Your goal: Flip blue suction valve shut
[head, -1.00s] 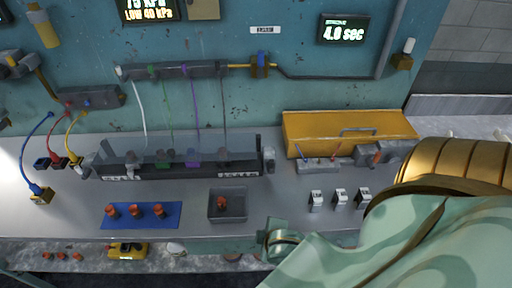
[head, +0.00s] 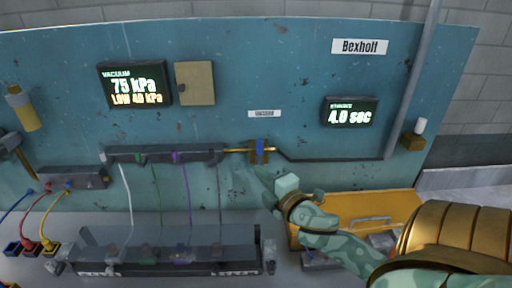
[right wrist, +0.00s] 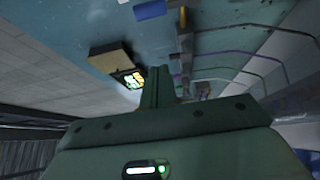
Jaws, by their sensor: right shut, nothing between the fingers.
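The blue suction valve handle (head: 260,149) stands upright on a brass body on the back panel, across the horizontal brass pipe (head: 236,150). A small label plate (head: 264,114) is above it. My right gripper (head: 262,178) is shut and empty, just below the valve in the head view; I cannot tell whether it touches it. In the right wrist view its shut fingers (right wrist: 160,88) point at the panel. A blue piece shows at the top edge there, but I cannot tell whether it is the handle. My left gripper is not in view.
A vacuum display (head: 135,84) reads 75 kPa, and another display (head: 351,112) reads 4.0 sec. A manifold (head: 165,154) with several thin coloured tubes is left of the valve. A yellow bin (head: 305,237) stands on the bench below right. The panel above the valve is mostly clear.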

